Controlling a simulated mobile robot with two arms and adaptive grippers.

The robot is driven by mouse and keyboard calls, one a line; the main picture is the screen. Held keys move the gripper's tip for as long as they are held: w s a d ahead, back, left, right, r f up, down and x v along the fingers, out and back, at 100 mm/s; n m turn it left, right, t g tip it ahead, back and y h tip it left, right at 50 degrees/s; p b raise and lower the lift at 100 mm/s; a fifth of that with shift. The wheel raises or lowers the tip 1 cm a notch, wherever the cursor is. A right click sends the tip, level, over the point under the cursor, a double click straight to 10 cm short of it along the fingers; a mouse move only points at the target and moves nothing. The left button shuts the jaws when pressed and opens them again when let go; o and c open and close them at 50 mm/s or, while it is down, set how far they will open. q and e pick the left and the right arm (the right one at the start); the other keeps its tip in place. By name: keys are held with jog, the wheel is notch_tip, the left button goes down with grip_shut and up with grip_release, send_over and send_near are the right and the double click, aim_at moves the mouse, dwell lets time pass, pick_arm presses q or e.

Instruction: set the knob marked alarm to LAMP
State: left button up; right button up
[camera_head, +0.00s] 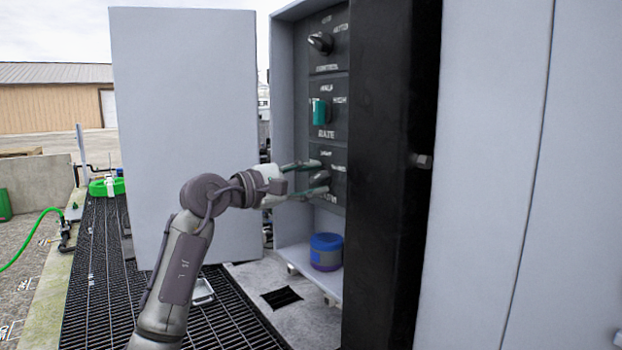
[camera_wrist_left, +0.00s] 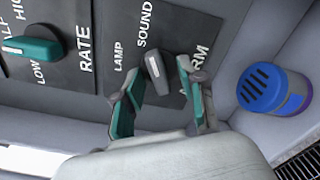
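The alarm knob (camera_wrist_left: 156,73) is dark grey with a white pointer line. In the left wrist view its line points toward the word SOUND (camera_wrist_left: 145,24), with LAMP (camera_wrist_left: 118,55) to the left of that. The word ALARM (camera_wrist_left: 196,72) is partly hidden by a finger. My left gripper (camera_wrist_left: 161,78) is open, its teal-padded fingers on either side of the knob, with gaps visible; I cannot tell whether they touch it. In the head view my left gripper (camera_head: 318,178) reaches to the lowest panel, where the fingers hide much of the knob. My right gripper is not in view.
Above are a teal rate knob (camera_head: 321,112) and a dark knob (camera_head: 320,42). A blue and purple container (camera_head: 326,252) stands on the cabinet floor below the panel. An open grey door (camera_head: 185,120) stands left; a black post (camera_head: 392,170) is close on the right.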

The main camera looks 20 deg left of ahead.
pick_arm(q)
grip_shut()
jog(key=n, duration=0.5)
jog(key=shift+f+n, duration=0.1)
jog(key=shift+n, duration=0.3)
jog(key=n, duration=0.5)
jog(key=shift+s+d+n, duration=0.1)
jog(key=shift+n, duration=0.3)
dwell(0.4)
jog(key=shift+o, duration=0.2)
grip_release()
